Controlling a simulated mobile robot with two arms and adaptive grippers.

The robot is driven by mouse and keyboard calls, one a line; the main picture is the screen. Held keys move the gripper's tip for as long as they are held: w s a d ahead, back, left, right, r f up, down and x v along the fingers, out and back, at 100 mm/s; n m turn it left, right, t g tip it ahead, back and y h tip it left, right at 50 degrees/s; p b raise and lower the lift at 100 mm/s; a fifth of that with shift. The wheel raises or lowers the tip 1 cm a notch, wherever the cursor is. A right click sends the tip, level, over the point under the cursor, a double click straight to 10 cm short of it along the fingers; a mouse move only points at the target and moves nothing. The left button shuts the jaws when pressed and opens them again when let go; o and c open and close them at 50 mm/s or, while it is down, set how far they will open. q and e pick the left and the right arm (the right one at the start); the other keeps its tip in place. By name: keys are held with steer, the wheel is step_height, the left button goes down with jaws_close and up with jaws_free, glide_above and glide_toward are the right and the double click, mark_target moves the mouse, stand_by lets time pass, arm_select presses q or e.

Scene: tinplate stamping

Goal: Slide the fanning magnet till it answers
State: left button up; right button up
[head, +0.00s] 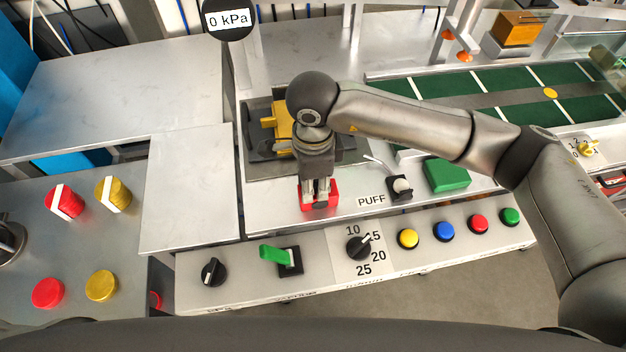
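A red block (333,202), which looks like the fanning magnet, sits near the front edge of the light metal worktop, just above the control strip. My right gripper (318,199) points down onto it, with its fingers overlapping the block. Red shows on both sides of the fingers, but I cannot tell whether they are closed on it. Behind my gripper is a dark fixture with a yellow part (270,122), partly hidden by my arm. My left gripper is not in view.
A lever labelled PUFF (400,186) and a green block (446,175) stand right of the red block. The control strip in front carries a green-handled switch (274,254), a numbered dial (358,247) and several buttons. A gauge (229,19) reads 0 kPa. A green conveyor (430,85) lies behind my arm.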

jaws_close()
steer(key=shift+w, duration=0.1)
steer(key=shift+w+f+b, duration=0.1)
steer(key=shift+w+b, duration=0.15)
steer(key=shift+b, duration=0.2)
steer(key=w+b, duration=0.2)
steer(key=w+a+b, duration=0.1)
steer(key=w+b, duration=0.2)
steer(key=shift+w+a+f, duration=0.1)
steer(key=shift+w+a, duration=0.05)
steer(key=shift+w, duration=0.05)
steer(key=shift+w+a+r+b, duration=0.1)
steer(key=shift+w+r+b, duration=0.1)
steer(key=shift+w+b, duration=0.3)
steer(key=shift+w, duration=0.1)
steer(key=shift+o, duration=1.8)
jaws_free()
